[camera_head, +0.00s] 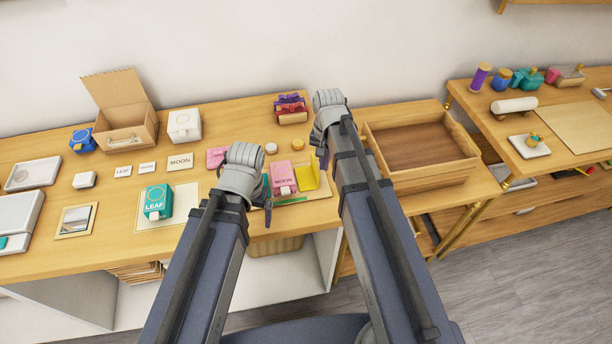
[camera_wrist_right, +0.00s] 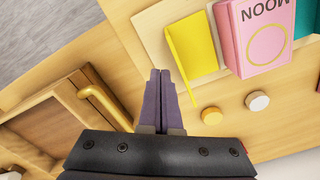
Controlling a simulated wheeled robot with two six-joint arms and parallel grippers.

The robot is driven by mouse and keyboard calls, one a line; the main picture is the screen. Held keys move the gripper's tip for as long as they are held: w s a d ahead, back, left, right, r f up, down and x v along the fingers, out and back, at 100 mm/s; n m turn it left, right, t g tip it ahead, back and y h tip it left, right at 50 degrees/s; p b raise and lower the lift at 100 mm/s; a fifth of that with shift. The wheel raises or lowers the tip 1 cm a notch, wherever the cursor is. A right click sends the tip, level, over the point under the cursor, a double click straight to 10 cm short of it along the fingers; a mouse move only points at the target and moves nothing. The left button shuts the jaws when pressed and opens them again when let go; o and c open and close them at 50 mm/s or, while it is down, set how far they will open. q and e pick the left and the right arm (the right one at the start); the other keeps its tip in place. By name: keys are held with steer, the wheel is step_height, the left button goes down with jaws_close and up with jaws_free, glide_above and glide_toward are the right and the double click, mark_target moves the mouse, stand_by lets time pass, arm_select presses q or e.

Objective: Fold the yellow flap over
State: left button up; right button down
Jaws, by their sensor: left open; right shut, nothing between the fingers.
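The yellow flap (camera_head: 308,178) is just right of the pink MOON box (camera_head: 282,177) on a wooden board (camera_head: 318,191). In the right wrist view the yellow flap (camera_wrist_right: 196,38) shows a flat face and a narrow brighter strip along its left edge, next to the pink box (camera_wrist_right: 262,35). My right gripper (camera_head: 323,160) is shut and empty beside the flap; its fingertips (camera_wrist_right: 160,72) look apart from the yellow in the wrist view. My left gripper (camera_head: 268,200) is open at the left of the pink box, partly covering a teal item.
A white disc (camera_wrist_right: 257,101) and a gold disc (camera_wrist_right: 212,116) lie behind the box. An empty wooden tray (camera_head: 430,183) stands to the right. A teal LEAF box (camera_head: 158,202) stands to the left. Purple and red items (camera_head: 291,108) stand at the back.

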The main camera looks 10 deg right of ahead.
mark_target(312, 178)
steer(key=shift+a, duration=0.3)
steer(key=shift+a, duration=0.35)
arm_select(q)
steer(key=shift+r, duration=0.1)
arm_select(e)
steer(key=shift+r, duration=0.1)
arm_select(q)
steer(key=shift+r+p, duration=0.4)
steer(key=shift+p, duration=0.1)
arm_select(e)
steer(key=shift+a+r, duration=0.4)
steer(key=shift+a, duration=0.15)
arm_select(q)
steer(key=shift+r+p, duration=0.35)
steer(key=shift+r, duration=0.05)
arm_select(e)
steer(key=shift+s+a+r, duration=0.15)
steer(key=shift+a+r, duration=0.2)
steer(key=shift+a, duration=0.2)
